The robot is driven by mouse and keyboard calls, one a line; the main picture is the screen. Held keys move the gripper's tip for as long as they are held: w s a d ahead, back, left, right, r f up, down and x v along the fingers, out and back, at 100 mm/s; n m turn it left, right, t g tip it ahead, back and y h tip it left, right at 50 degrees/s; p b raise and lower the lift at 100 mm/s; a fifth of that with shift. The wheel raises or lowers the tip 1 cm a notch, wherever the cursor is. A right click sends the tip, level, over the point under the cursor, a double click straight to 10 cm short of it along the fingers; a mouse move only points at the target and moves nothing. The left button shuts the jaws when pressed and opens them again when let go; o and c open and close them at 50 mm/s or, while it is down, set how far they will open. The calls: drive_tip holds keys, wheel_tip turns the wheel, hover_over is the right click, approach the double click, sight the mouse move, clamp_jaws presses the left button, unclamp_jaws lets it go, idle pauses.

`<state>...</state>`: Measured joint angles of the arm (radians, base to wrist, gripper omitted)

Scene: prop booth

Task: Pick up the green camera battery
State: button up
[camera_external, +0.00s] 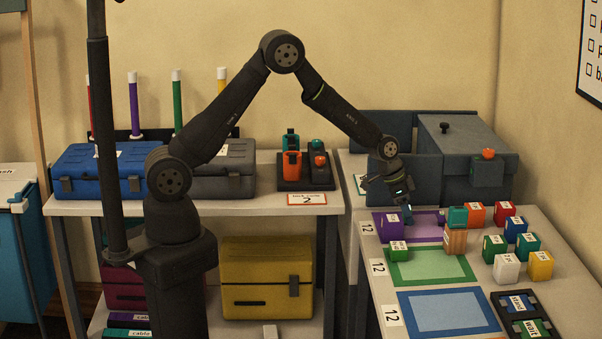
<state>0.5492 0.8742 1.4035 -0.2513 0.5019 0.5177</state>
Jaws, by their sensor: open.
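Several small labelled blocks that look like batteries lie on the right table. One green block (397,251) with a white label sits at the left, by the edges of the purple and green mats. The labels are too small to read, so I cannot tell which is the camera battery. My gripper (407,212) is open, pointing down over the purple mat (430,222), behind the left green block and apart from it. Its fingertips are small and dark here.
A purple block (391,226) stands close to my gripper. Red, orange, blue, white and yellow blocks crowd the right. A grey case (463,150) stands behind. The blue mat (447,310) is clear.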

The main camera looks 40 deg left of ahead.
drive_tip(key=shift+f, duration=0.15)
drive_tip(key=c, duration=1.1)
